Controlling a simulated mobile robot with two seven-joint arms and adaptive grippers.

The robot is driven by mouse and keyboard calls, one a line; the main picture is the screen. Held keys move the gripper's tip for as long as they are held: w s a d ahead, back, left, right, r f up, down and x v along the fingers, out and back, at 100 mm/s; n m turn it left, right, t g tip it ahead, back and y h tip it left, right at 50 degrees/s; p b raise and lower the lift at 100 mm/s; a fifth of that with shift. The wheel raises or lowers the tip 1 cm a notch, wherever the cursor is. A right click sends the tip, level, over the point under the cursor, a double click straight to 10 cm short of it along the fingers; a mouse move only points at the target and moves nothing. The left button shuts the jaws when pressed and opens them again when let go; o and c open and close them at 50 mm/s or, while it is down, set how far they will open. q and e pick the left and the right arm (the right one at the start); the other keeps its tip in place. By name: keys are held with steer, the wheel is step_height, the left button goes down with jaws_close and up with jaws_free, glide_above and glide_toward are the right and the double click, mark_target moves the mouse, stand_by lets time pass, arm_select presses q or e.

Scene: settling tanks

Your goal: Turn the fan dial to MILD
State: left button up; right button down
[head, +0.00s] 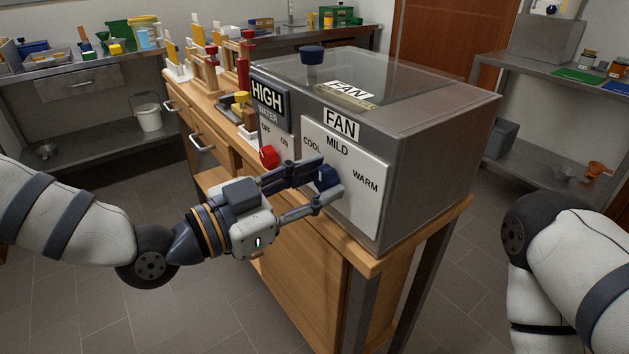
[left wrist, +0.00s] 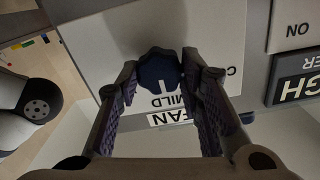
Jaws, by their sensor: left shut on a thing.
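The fan dial (head: 325,178) is a dark blue knob on the white FAN panel (head: 364,203), with COOL, MILD and WARM printed around it. My left gripper (head: 330,176) is shut on the dial, one finger on each side. In the left wrist view the dial (left wrist: 158,66) sits between the fingertips of the gripper (left wrist: 158,72). A pale mark at the dial's edge there lies toward the MILD lettering. The fingers partly cover the dial in the head view, so its exact setting is hard to read. My right gripper is out of view.
A red WATER dial (head: 269,156) with OFF and ON is left of the gripper, under a HIGH sign (head: 267,97). The grey box (head: 430,145) has a clear lid with a dark knob (head: 312,54). Wooden racks (head: 205,70) stand behind on the bench.

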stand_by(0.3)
arm_select(q)
steer(key=o, duration=1.2)
steer(key=shift+c, duration=0.2)
steer(key=v, duration=1.2)
